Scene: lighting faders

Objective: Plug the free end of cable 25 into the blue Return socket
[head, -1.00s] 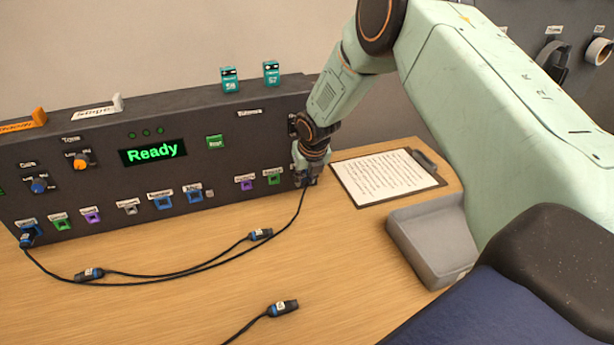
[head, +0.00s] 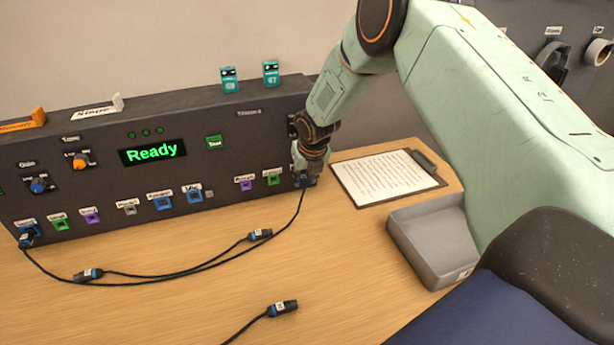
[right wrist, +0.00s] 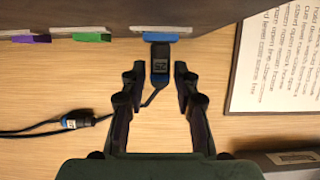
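In the head view my right gripper (head: 304,178) is low at the panel's right end and hides this socket and most of the plug. The cable (head: 299,207) trails from there. My left gripper is not in view.
The dark panel (head: 105,190) carries a row of coloured sockets and a "Ready" display. Loose plugs (head: 260,235) (head: 88,275) (head: 283,308) lie on the table. A clipboard (head: 388,178) and a grey tray (head: 432,245) stand to the right.

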